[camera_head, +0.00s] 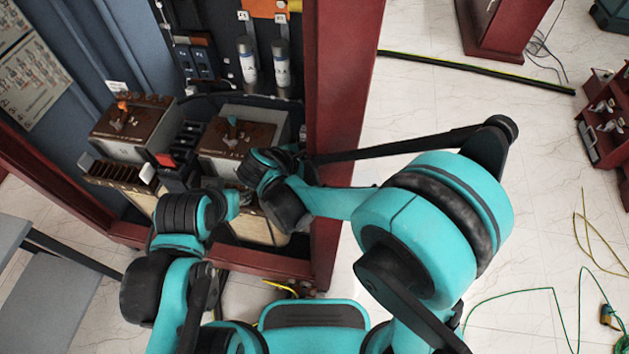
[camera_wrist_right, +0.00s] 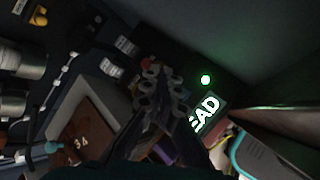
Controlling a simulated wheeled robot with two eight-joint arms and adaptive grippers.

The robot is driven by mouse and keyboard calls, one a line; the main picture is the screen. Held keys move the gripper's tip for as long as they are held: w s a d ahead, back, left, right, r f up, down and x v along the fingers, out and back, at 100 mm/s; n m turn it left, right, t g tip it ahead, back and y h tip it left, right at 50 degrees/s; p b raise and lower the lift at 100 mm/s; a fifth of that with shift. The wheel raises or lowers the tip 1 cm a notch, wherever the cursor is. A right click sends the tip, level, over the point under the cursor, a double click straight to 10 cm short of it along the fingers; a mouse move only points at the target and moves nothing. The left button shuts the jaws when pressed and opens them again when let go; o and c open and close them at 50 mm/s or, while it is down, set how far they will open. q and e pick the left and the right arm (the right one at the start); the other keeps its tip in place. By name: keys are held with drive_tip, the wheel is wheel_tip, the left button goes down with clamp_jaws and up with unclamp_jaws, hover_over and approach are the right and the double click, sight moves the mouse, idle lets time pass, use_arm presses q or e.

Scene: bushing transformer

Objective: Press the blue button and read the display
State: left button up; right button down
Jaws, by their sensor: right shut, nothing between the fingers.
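I cannot make out a blue button for certain. In the head view my right arm reaches into the red-framed cabinet (camera_head: 340,100), and its gripper is hidden. My left arm is at the cabinet's front; its gripper does not show clearly.
Two brown-topped boxes stand inside the cabinet, the left with an orange knob (camera_head: 122,106), the right with a blue knob (camera_head: 232,120). Two grey cylinders (camera_head: 248,62) stand behind. The cabinet's right post is close to my right arm. Cables (camera_head: 550,290) lie on the floor at right.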

drive_tip(key=shift+f+b, duration=3.5)
drive_tip(key=shift+f, duration=0.95)
drive_tip(key=shift+f, duration=0.1)
drive_tip(key=shift+f+b, duration=0.25)
drive_tip(key=shift+b, duration=0.1)
drive_tip(key=shift+f+b, duration=0.3)
drive_tip(key=shift+f, duration=0.2)
drive_tip(key=shift+r, duration=0.1)
drive_tip(key=shift+r+p, duration=0.65)
drive_tip(key=shift+r, duration=0.15)
wheel_tip(320, 180, up, 5)
drive_tip(key=p, duration=0.4)
drive_tip(key=shift+r, duration=0.1)
